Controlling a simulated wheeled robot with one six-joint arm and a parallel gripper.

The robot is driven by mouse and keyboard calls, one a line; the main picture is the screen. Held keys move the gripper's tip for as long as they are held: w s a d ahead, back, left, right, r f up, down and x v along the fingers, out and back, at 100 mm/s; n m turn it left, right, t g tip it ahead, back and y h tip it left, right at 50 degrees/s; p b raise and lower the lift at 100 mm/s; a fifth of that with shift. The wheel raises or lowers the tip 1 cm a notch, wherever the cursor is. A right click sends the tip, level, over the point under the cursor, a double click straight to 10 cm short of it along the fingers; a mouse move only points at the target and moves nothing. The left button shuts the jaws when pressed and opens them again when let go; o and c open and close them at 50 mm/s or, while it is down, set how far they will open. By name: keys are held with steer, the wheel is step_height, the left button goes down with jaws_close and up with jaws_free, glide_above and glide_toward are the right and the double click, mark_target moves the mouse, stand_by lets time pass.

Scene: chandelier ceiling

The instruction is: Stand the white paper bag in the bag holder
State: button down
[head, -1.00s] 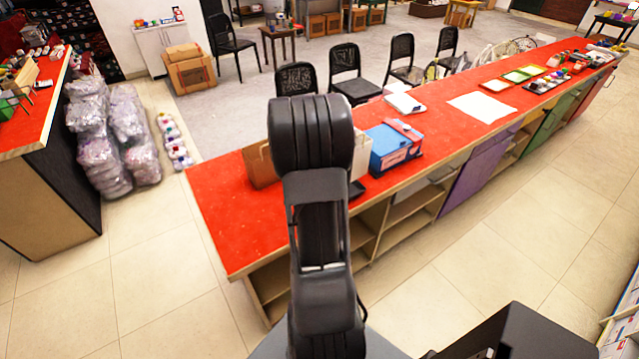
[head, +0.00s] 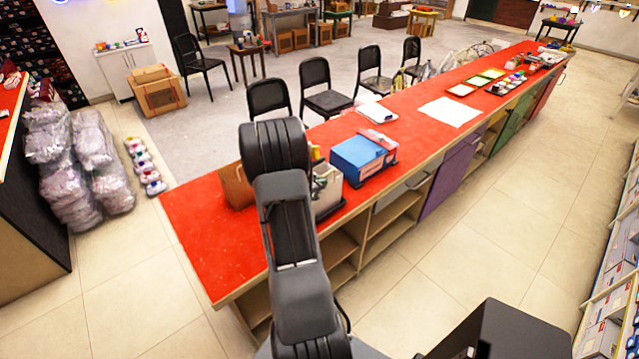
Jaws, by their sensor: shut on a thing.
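A white, upright, bag-like thing (head: 329,187) shows on the red counter just right of my arm; it looks like the white paper bag, and its left part is hidden behind my arm. A flat dark base (head: 330,209) shows at its foot; I cannot tell whether this is the bag holder or whether the bag stands in it. A small yellow thing shows at its top left, too small to name. My gripper is hidden behind the thick black wrist of my arm, so its hold on the bag cannot be seen.
A brown bag or board (head: 235,187) stands left of my arm on the red counter (head: 205,225). A blue box (head: 363,158) stands right of the white bag. The counter's front left is clear. Black chairs (head: 326,88) line its far side.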

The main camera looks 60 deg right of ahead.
steer(key=shift+f, duration=0.1)
steer(key=c, duration=1.3)
jaws_free()
steer(key=shift+o, duration=0.2)
steer(key=shift+w+a+r, duration=0.15)
steer(key=shift+a+r, duration=0.1)
steer(key=w+a+r+n+t+y, duration=0.25)
steer(key=w+a+r+t, duration=0.3)
steer(key=a, duration=0.35)
steer(key=w+a+r+n+t+y, duration=0.2)
steer(key=w+a+r+n+t, duration=0.3)
steer(key=a, duration=0.4)
steer(key=w+a+r+n+t+y, duration=0.2)
steer(key=w+a+r+t, duration=0.2)
steer(key=w+a, duration=0.4)
steer(key=s+a+r+n+g+y, duration=0.1)
steer(key=s+a+n+y, duration=0.3)
steer(key=a, duration=0.4)
steer(key=s+a+r+n+g+y, duration=0.1)
steer(key=s+a+n+y, duration=0.25)
steer(key=a, duration=0.35)
steer(key=s+a+f+n+g+h, duration=0.1)
steer(key=s+n+g, duration=0.3)
steer(key=s, duration=0.8)
steer(key=shift+s+a+f+b, duration=0.15)
steer(key=shift+a+f+b, duration=0.15)
steer(key=shift+a+b, duration=0.15)
